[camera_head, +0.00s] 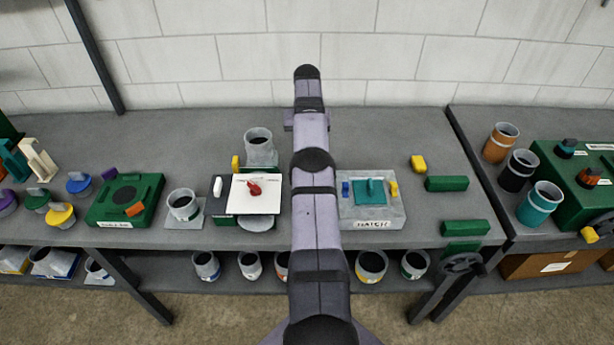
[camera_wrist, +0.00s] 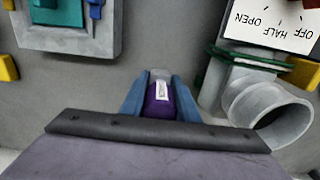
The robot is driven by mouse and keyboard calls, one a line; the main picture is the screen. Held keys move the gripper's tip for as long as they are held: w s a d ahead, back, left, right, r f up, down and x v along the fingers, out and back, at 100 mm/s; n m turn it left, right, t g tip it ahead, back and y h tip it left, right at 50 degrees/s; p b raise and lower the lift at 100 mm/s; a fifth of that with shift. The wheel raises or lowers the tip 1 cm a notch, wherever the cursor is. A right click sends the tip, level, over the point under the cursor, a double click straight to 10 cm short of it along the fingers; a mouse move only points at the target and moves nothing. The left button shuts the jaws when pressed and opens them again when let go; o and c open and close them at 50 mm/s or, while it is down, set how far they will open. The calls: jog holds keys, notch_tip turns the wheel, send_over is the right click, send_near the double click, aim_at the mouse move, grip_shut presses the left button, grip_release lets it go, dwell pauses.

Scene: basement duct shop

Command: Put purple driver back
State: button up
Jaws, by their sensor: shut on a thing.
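The purple driver (camera_wrist: 158,104), with a white label and a pale grey end, shows in the wrist view between the two blue fingers of my gripper (camera_wrist: 157,94). The fingers are shut on its sides. Grey tabletop shows around it; I cannot tell whether it touches the table. In the head view my own arm covers the gripper and the driver. No clear holder for the driver can be made out.
The hatch block (camera_head: 373,213) stands right of my arm. A green box (camera_head: 125,202) lies further left. Bare table shows behind the hatch block.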

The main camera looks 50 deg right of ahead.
notch_tip(320, 180, down, 4)
jog(key=shift+r+b, duration=0.1)
jog(key=shift+b, duration=1.15)
jog(key=shift+f, duration=0.2)
notch_tip(320, 180, down, 4)
jog(key=shift+r+p, duration=0.25)
jog(key=shift+p, duration=0.6)
jog(key=shift+f, duration=0.35)
jog(key=shift+f, duration=0.1)
jog(key=shift+f, duration=0.15)
jog(key=o, duration=1)
jog(key=shift+o, duration=0.2)
